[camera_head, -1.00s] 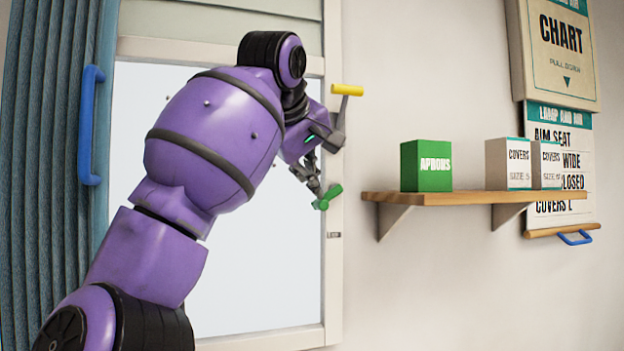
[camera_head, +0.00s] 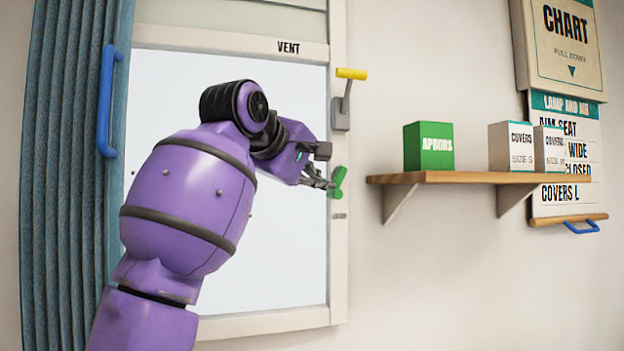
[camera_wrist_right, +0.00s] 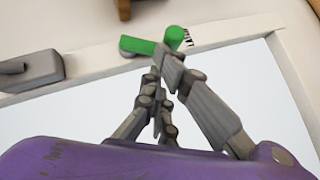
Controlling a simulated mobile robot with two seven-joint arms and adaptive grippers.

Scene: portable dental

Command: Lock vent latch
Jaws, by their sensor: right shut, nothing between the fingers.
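The green latch handle (camera_head: 338,182) is mounted on the right side of the white vent frame (camera_head: 338,265). It stands tilted, its upper end leaning right. My right gripper (camera_head: 328,184) is shut and empty, its fingertips at the left side of the handle. In the right wrist view the green handle (camera_wrist_right: 145,46) lies across the frame with a round knob at its right end. The shut fingertips (camera_wrist_right: 165,62) overlap its edge there; I cannot tell if they touch. My left gripper is in neither view.
A yellow-tipped lever (camera_head: 351,74) on a grey base sits just above the handle. A wooden shelf (camera_head: 470,177) with a green box (camera_head: 428,146) and white boxes is to the right. A blue-handled curtain (camera_head: 65,180) hangs left.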

